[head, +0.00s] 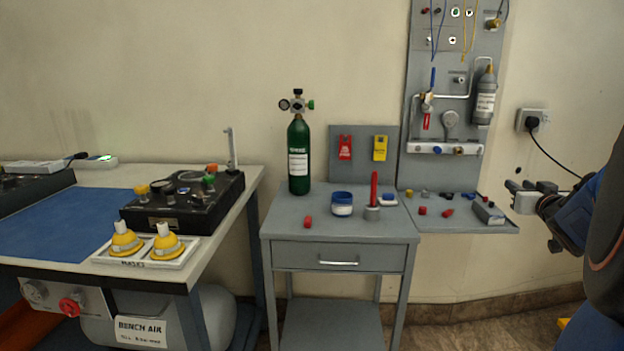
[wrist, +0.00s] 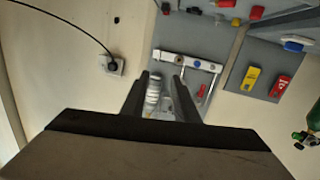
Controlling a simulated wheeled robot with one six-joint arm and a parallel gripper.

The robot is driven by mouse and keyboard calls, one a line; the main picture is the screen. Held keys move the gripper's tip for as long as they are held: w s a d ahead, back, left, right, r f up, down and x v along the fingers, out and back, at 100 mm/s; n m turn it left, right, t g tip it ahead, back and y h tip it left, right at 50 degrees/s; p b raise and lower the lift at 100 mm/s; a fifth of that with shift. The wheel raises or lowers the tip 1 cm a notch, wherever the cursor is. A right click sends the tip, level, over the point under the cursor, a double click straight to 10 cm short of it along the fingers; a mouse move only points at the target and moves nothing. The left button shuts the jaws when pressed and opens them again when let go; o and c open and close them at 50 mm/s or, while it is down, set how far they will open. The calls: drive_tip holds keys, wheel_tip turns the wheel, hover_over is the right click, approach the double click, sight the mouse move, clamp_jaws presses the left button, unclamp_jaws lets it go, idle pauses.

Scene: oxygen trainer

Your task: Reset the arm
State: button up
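My gripper (wrist: 163,88) shows in the wrist view with its two dark fingers apart and nothing between them. A grey cylinder (wrist: 153,92) on the wall panel shows behind the gap, apart from the fingers. In the head view my arm is at the right edge, and my gripper (head: 530,208) is in the air near the wall, right of the shelf. The wrist picture shows the wall panel upside down.
A grey table (head: 340,229) holds a green oxygen cylinder (head: 299,158), a blue-white tub (head: 342,205) and a red upright rod. A shelf (head: 450,218) with small parts stands right of it. A wall socket (head: 532,121) with a black cable is above my gripper. A bench (head: 250,185) stands left.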

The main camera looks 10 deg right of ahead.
drive_tip(key=s+a+f+n+g+y, duration=0.1)
drive_tip(key=s+a+f, duration=0.5)
drive_tip(key=a, duration=0.6)
drive_tip(key=s+a+f+n+g+y, duration=0.1)
drive_tip(key=s+a+f+g+y, duration=0.2)
drive_tip(key=s+a+f+g, duration=0.3)
drive_tip(key=s+a+f+n+g+y, duration=0.1)
drive_tip(key=s+a+f+g, duration=0.3)
drive_tip(key=s+a, duration=0.7)
drive_tip(key=a+f+y, duration=0.1)
drive_tip(key=a+f, duration=0.1)
drive_tip(key=a, duration=0.7)
drive_tip(key=shift+s+f+n+y, duration=0.4)
drive_tip(key=shift+a, duration=0.1)
